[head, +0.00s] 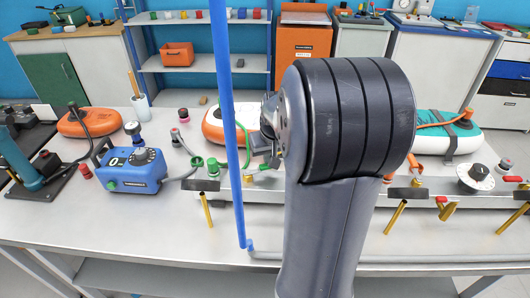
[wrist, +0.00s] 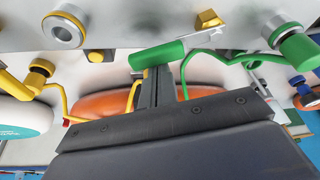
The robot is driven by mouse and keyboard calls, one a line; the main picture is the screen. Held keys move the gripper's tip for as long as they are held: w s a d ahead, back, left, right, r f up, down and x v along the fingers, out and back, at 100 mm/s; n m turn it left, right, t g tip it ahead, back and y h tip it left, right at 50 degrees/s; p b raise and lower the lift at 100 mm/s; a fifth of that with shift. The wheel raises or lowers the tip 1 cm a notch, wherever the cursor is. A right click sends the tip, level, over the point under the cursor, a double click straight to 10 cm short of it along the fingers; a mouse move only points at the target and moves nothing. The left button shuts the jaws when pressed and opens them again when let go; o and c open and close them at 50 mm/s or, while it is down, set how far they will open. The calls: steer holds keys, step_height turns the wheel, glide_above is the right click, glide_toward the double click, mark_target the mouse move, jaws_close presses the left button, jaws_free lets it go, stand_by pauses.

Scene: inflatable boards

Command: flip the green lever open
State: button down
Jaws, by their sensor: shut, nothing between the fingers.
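In the wrist view a green cylindrical bar (wrist: 157,54), which looks like the green lever's handle, lies slightly tilted. My gripper (wrist: 158,74) is shut and empty, its fingertips just below the bar in the picture. I cannot tell whether they touch it. A green hose fitting (wrist: 298,46) with a thin green hose is to the right. In the head view my arm hides most of the area in front of it. A green fitting (head: 212,165) shows left of the arm, and a dark part of my gripper (head: 265,148) shows beside the arm. The lever's pivot is hidden.
A blue pump box (head: 135,170) stands left on the grey bench. A blue upright pole (head: 228,120) rises close left of my arm. Orange-and-white (head: 216,126) and teal (head: 450,135) inflatable boards lie behind. A yellow fitting (wrist: 41,68) is left in the wrist view.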

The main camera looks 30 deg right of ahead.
steer(key=shift+s+a, duration=0.2)
steer(key=shift+s, duration=1)
steer(key=d+v, duration=0.1)
steer(key=v, duration=0.9)
steer(key=shift+a+r, duration=0.4)
steer(key=shift+a, duration=0.1)
